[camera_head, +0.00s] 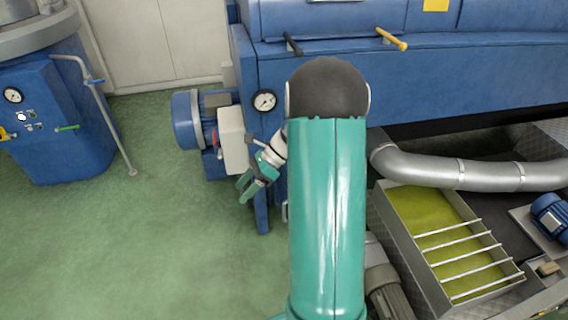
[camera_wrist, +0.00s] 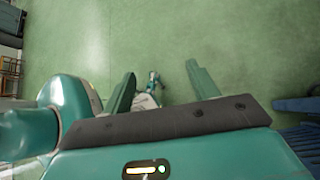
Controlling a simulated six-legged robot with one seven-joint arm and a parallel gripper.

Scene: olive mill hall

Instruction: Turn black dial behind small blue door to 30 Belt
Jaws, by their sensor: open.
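I cannot make out a small blue door or a black dial in either view. My gripper (camera_head: 241,191) is open and empty in the head view, pointing down and left over the green floor, just in front of a pale box on the blue machine (camera_head: 245,75). In the wrist view, my gripper (camera_wrist: 160,82) has its two green fingers spread apart with floor beyond them. My green arm hides part of the blue machine's front.
A blue motor (camera_head: 187,120) and a white gauge (camera_head: 264,102) are at the machine's left end. A black handle (camera_head: 293,44) and a yellow handle (camera_head: 392,39) sit above. A silver pipe (camera_head: 460,173) and oil trough (camera_head: 480,253) are right.

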